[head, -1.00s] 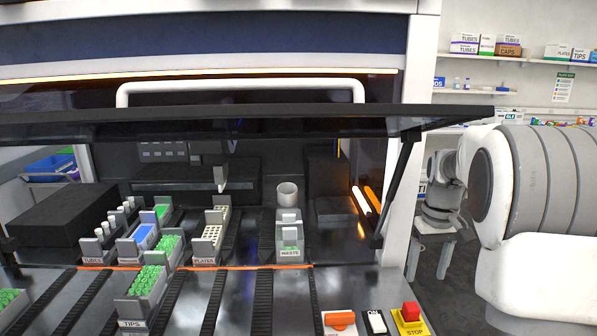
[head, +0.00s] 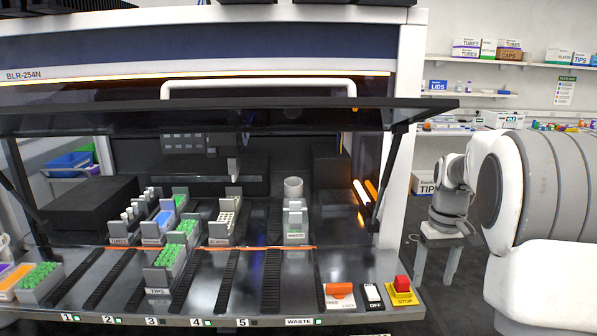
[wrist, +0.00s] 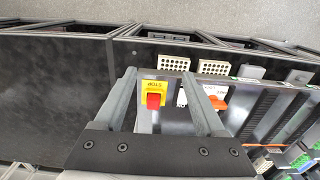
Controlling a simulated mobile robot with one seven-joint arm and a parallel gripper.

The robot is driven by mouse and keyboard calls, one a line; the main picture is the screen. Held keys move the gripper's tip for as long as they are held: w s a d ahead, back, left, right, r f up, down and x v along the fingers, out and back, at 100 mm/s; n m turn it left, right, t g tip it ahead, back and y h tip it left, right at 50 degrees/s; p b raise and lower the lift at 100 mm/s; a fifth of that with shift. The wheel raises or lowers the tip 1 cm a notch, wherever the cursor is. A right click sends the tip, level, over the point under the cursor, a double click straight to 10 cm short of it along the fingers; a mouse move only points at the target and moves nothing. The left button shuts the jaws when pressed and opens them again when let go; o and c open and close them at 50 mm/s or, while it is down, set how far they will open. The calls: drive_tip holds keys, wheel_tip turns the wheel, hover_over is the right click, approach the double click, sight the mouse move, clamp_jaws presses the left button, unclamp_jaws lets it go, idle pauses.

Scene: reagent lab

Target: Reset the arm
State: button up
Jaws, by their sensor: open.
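My gripper (wrist: 160,88) shows in the wrist view with its two grey fingers spread apart and nothing between them. Past the fingers, the yellow stop box with a red button (wrist: 153,97) shows in the gap, apart from them as far as I can tell. In the head view my arm (head: 535,180) fills the right side, with thick white and grey links. My gripper itself is not visible in the head view.
The lab machine (head: 200,60) has its glass front cover (head: 230,117) raised. Its deck holds a tips rack (head: 165,268), a waste holder (head: 295,225) and several tube racks. The stop box (head: 402,291) sits at the front right. Shelves (head: 510,65) with boxes line the back wall.

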drive_tip(key=s+a+r+t, duration=0.3)
drive_tip(key=s+a+r, duration=0.65)
drive_tip(key=s, duration=0.35)
drive_tip(key=s+a+f+t, duration=0.1)
drive_tip(key=s+a, duration=0.1)
drive_tip(key=s, duration=0.4)
drive_tip(key=s+a+f+t, duration=0.1)
drive_tip(key=s+a, duration=0.2)
drive_tip(key=s, duration=0.3)
drive_tip(key=shift+s+f+t, duration=0.15)
drive_tip(key=shift+f+t, duration=0.05)
drive_tip(key=shift+t, duration=0.1)
